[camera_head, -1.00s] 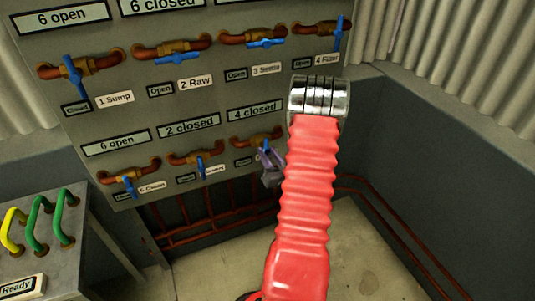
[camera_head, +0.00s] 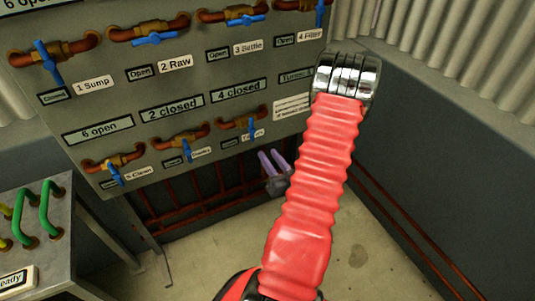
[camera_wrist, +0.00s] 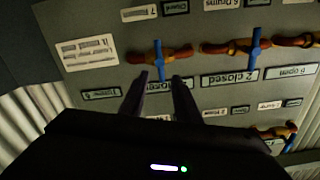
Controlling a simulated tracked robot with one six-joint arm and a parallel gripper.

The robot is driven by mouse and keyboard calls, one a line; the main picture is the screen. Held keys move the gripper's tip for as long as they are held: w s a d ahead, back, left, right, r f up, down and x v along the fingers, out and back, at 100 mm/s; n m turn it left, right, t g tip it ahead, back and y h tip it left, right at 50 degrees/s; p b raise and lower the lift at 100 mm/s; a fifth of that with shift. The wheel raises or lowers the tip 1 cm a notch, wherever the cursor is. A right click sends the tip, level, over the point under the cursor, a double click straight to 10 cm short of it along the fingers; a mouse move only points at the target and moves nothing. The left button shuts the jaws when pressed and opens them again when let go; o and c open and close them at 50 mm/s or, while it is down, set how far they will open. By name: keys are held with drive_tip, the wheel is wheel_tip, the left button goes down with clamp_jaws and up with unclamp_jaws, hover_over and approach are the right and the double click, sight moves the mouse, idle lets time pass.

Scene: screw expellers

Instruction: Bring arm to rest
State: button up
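My arm (camera_head: 315,190), red and ribbed with a chrome joint at its top, is raised and bent in front of the valve panel (camera_head: 215,90). My gripper (camera_head: 269,152), with two purple fingers, is just below the panel's lower right valve (camera_head: 245,123) in the head view. In the wrist view, my gripper (camera_wrist: 160,75) shows its dark fingers apart with nothing between them. A blue valve handle (camera_wrist: 159,60) stands beyond the fingertips, and I cannot tell the exact distance. Part of my arm beyond the chrome joint is hidden.
The panel holds several blue-handled valves on copper pipes, with labels such as 2 Raw (camera_head: 175,62). A console (camera_head: 50,245) with green handles (camera_head: 47,207) stands at lower left. Red pipes (camera_head: 200,195) run below the panel. Bare floor (camera_head: 380,260) lies at lower right.

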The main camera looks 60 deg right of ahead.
idle(0.7)
drive_tip(key=s+a+f+g+y, duration=0.1)
drive_tip(key=s+f+g+y, duration=0.1)
drive_tip(key=s+f+g, duration=0.4)
drive_tip(key=s+f+g+y, duration=0.2)
drive_tip(key=f+g, duration=0.2)
drive_tip(key=f, duration=0.5)
drive_tip(key=w+a+r+n+y, duration=0.1)
drive_tip(key=w+a+r+n, duration=0.1)
drive_tip(key=a+r, duration=1)
drive_tip(key=w+a+r+n+y, duration=0.2)
drive_tip(key=w+a+r+n, duration=0.1)
drive_tip(key=a+r, duration=0.9)
drive_tip(key=w+a+r+n+y, duration=0.2)
drive_tip(key=w+a+r+n, duration=0.1)
drive_tip(key=a+r, duration=0.9)
drive_tip(key=a+n, duration=0.1)
drive_tip(key=a, duration=0.3)
drive_tip(key=shift+w+r, duration=0.15)
drive_tip(key=shift+r, duration=0.25)
